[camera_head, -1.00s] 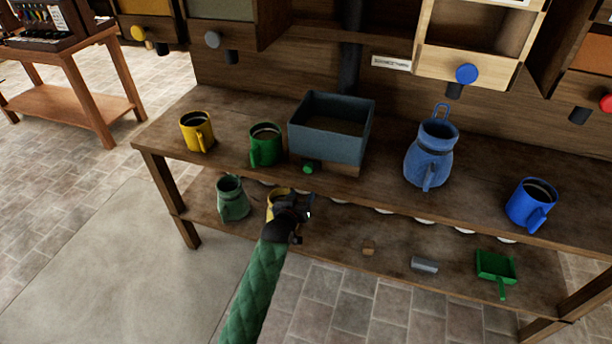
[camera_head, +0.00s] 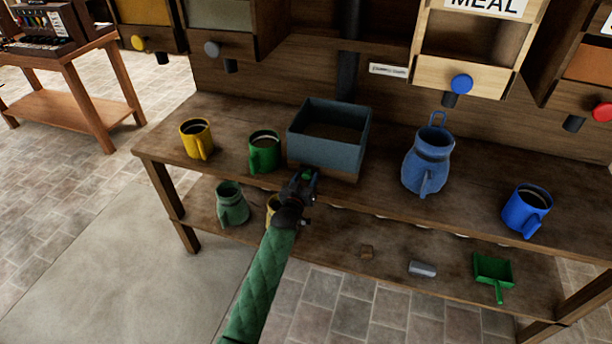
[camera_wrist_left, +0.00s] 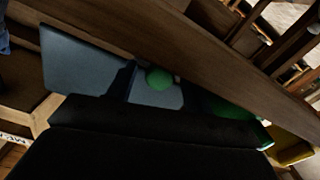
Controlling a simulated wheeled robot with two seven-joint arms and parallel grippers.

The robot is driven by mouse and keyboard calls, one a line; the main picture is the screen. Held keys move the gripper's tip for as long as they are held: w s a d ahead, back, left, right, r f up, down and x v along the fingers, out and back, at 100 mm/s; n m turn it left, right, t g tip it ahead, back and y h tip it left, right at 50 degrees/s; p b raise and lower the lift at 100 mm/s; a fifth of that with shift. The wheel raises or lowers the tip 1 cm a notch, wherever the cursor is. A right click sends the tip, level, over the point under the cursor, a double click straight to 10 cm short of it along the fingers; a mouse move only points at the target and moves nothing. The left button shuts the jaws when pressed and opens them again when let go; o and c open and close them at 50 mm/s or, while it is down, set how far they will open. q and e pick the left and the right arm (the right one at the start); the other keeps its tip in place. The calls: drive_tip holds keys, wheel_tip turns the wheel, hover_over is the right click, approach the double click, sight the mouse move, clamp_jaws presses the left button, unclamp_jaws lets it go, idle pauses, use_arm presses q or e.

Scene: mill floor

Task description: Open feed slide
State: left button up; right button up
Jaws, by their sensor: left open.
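A blue-grey open-topped box (camera_head: 325,148) stands on the bench. A small green knob (camera_head: 310,173), by its place the handle of the feed slide, sits low on the box's front. My left gripper (camera_head: 303,182) is open at this knob, with its dark fingers partly covering it. The green knob also shows in the left wrist view (camera_wrist_left: 160,79), just beyond the dark gripper body, against a blue-grey surface. I cannot tell whether the fingers touch it. The slide itself is hidden. My right gripper is not in view.
A green mug (camera_head: 263,153) and a yellow mug (camera_head: 194,138) stand left of the box. A blue jug (camera_head: 428,160) and a blue mug (camera_head: 526,209) stand right. The lower shelf holds a green jug (camera_head: 231,204) and a green scoop (camera_head: 492,272). Bins with coloured knobs hang above.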

use_arm(q)
drive_tip(key=shift+w+d, duration=0.15)
drive_tip(key=shift+w, duration=0.35)
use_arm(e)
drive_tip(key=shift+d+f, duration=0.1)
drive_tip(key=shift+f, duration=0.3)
